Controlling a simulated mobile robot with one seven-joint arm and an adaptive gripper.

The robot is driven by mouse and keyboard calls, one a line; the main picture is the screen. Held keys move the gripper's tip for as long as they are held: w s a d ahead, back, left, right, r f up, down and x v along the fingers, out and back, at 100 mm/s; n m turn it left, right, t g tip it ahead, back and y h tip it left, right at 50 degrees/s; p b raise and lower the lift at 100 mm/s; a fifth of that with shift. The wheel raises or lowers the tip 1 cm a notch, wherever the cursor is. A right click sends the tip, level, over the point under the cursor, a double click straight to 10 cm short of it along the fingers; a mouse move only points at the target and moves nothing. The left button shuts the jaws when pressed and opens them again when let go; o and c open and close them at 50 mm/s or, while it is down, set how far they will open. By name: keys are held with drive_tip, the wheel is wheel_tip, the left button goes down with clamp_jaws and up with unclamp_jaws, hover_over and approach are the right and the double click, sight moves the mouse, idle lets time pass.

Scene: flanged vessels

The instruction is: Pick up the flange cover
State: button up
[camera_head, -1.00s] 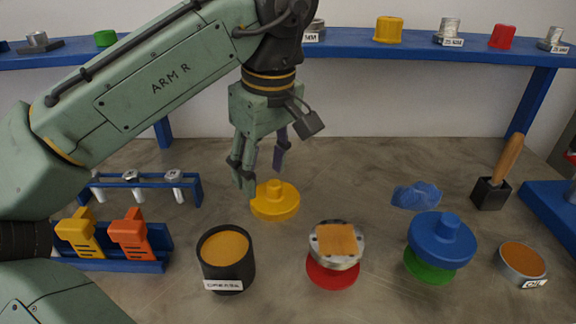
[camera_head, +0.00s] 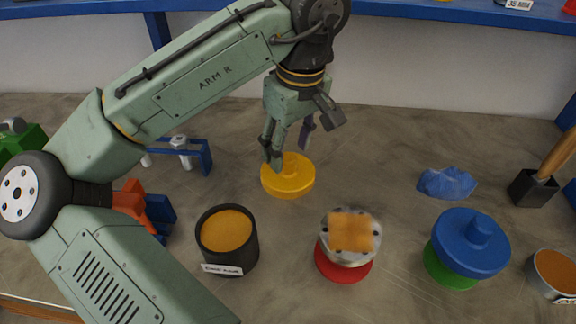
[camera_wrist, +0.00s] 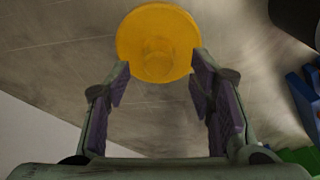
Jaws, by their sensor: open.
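The yellow flange cover (camera_head: 287,183), a round disc with a raised knob, lies on the table. It also shows at the top centre of the wrist view (camera_wrist: 158,45), beyond the fingertips. My gripper (camera_head: 291,152) is open and empty, pointing down just above the cover. One finger overlaps the knob in the head view; I cannot tell whether it touches. In the wrist view the purple-padded fingers (camera_wrist: 162,66) stand apart with the lower part of the disc and its knob between their tips. A blue cover (camera_head: 470,243) sits on a green base (camera_head: 448,272) at the right.
A black grease pot (camera_head: 229,258) stands front left of the cover. A metal flange with an orange top (camera_head: 351,232) on a red base (camera_head: 343,269) stands front right. A blue cloth (camera_head: 446,184), a brush (camera_head: 535,188) and an oil tin (camera_head: 553,275) lie farther right.

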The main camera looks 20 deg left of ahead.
sight(288, 157)
drive_tip(key=shift+w+a+f, duration=0.1)
drive_tip(key=shift+f, duration=0.75)
drive_tip(key=shift+w+a+f, duration=0.1)
drive_tip(key=shift+f, duration=0.75)
clamp_jaws()
